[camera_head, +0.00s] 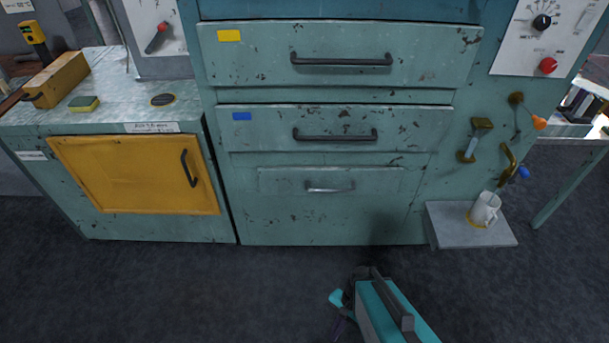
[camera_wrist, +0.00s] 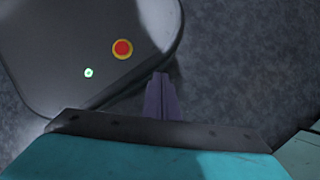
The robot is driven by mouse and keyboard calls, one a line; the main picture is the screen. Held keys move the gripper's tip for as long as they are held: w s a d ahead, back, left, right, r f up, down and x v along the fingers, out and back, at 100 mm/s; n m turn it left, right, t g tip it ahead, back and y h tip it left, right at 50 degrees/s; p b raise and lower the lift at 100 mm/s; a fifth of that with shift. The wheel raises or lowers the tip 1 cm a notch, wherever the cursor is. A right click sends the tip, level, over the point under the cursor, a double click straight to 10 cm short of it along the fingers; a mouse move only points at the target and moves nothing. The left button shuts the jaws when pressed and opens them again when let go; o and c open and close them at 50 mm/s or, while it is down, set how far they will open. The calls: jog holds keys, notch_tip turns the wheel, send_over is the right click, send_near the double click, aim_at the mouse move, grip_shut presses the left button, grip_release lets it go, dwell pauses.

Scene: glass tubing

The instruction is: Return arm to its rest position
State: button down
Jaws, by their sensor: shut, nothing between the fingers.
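My gripper shows in the wrist view (camera_wrist: 160,88) as two purple fingers pressed together, with nothing between them. They point down over dark floor beside a grey rounded surface with a red button, which looks like my own base. In the head view, my teal and grey arm comes in at the bottom, right of the middle. It is in front of the cabinets and apart from them. A small purple part shows low beside the arm, but the fingertips cannot be made out there.
The teal drawer cabinet (camera_head: 335,225) stands ahead, its drawers closed. A yellow door (camera_head: 130,175) is closed at left. A sponge (camera_head: 84,104) lies on the left counter. The dark floor (camera_head: 180,290) in front is clear.

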jog(key=s+d+n+g+h, duration=0.1)
jog(key=s+d+n+h, duration=0.1)
jog(key=d+n, duration=0.4)
jog(key=shift+s+d+n+h, duration=0.2)
jog(key=shift+d+n+h, duration=0.3)
jog(key=shift+n, duration=0.8)
